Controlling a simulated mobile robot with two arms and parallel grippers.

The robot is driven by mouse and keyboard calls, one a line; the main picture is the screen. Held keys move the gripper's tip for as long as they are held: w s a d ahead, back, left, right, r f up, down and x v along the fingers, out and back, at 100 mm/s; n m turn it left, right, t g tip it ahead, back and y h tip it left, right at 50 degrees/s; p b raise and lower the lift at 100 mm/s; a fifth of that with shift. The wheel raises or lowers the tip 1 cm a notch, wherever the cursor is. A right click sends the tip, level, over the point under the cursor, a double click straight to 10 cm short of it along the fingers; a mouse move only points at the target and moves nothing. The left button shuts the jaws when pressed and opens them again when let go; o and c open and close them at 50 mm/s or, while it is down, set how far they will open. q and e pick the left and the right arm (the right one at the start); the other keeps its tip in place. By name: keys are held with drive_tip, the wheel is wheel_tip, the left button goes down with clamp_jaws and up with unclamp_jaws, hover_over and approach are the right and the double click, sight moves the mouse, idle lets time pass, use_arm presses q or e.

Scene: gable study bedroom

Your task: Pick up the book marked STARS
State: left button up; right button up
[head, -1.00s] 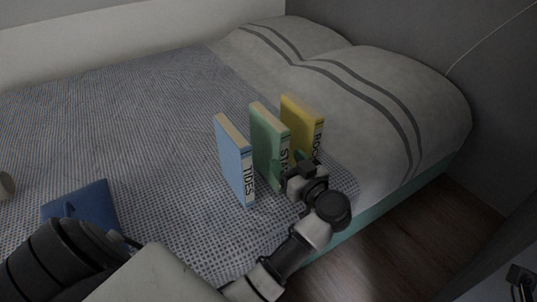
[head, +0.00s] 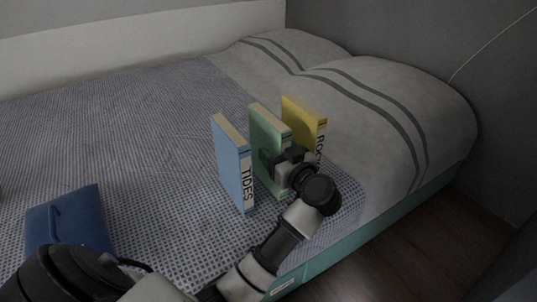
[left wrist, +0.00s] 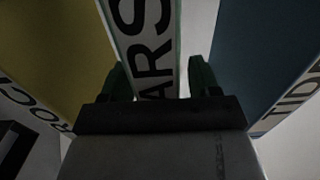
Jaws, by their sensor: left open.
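The green book marked STARS (head: 268,138) stands upright on the bed between two other books. In the left wrist view its white spine (left wrist: 150,45) with the letters "ARS" faces me. My left gripper (head: 280,162) is at this spine and hides most of its lettering in the head view. In the left wrist view the open fingers (left wrist: 160,82) show one on each side of the spine. I cannot tell whether either finger touches the book. My right gripper is not in view.
The blue TIDES book (head: 232,165) stands close on the left and the yellow ROCKS-like book (head: 303,122) close on the right, with narrow gaps. A blue pouch-like item (head: 70,222) lies on the bed (head: 120,130). Pillows (head: 390,100) are behind.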

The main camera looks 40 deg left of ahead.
use_arm(q)
drive_tip(key=shift+c, duration=0.4)
drive_tip(key=c, duration=0.9)
clamp_jaws()
drive_tip(key=shift+r, duration=0.1)
